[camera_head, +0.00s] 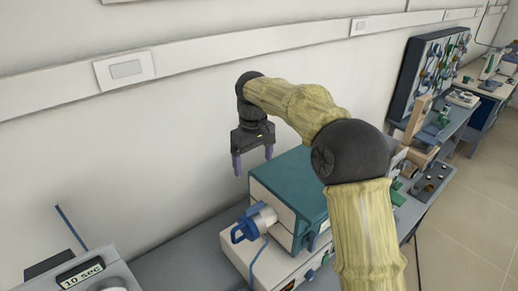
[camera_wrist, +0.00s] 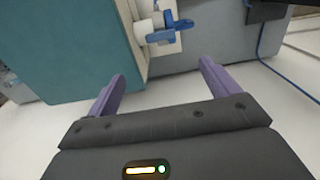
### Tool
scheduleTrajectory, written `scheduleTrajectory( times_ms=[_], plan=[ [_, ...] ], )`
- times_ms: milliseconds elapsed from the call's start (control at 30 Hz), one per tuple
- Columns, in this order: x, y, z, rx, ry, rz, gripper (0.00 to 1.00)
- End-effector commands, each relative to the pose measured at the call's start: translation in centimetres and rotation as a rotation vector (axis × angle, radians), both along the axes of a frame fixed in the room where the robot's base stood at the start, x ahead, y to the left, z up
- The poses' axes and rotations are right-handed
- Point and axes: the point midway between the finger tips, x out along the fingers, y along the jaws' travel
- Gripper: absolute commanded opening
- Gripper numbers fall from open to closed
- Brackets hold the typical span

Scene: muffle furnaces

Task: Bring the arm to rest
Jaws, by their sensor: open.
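My gripper (camera_head: 253,162) hangs from my bent arm in the head view, its two purple fingers pointing down and spread apart. It is empty. It is above and a little behind the teal and cream furnace (camera_head: 290,185), close to the wall side, and I see no contact. In the wrist view my gripper (camera_wrist: 160,85) shows its fingers apart with only a pale surface between them. The furnace (camera_wrist: 80,50) fills the upper left there, with a blue-handled latch (camera_wrist: 170,27) beyond the fingertips. My forearm hides part of the furnace's right side in the head view.
A blue-handled white fitting (camera_head: 255,222) sticks out from the furnace's left side. A device reading "10 sec" (camera_head: 85,275) stands at lower left. Benches with a tool board (camera_head: 432,65) run along the wall at right. The floor (camera_head: 480,190) at right is clear.

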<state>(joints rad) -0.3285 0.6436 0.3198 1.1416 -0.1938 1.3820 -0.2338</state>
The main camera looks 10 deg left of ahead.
Motion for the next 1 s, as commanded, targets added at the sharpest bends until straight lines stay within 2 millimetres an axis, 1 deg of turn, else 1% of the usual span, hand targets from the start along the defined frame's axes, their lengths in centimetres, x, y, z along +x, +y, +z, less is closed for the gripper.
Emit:
scheduleTrajectory(
  times_ms=[133, 233, 367, 567, 767, 867, 1000],
  plan=[
    [-0.3, -1.3, -0.4, -0.001, -0.009, -0.028, 0.87],
    [-0.8, -3.1, -1.0, 0.000, -0.023, -0.071, 0.87],
    [-1.8, -6.3, -2.1, 0.004, -0.046, -0.146, 0.87],
    [-4.3, -11.5, -4.1, 0.017, -0.083, -0.280, 0.87],
    [-7.9, -16.7, -6.1, 0.036, -0.118, -0.427, 0.87],
    [-10.1, -19.2, -7.1, 0.046, -0.135, -0.507, 0.87],
    [-13.6, -22.4, -8.5, 0.063, -0.160, -0.623, 0.87]
  ],
)
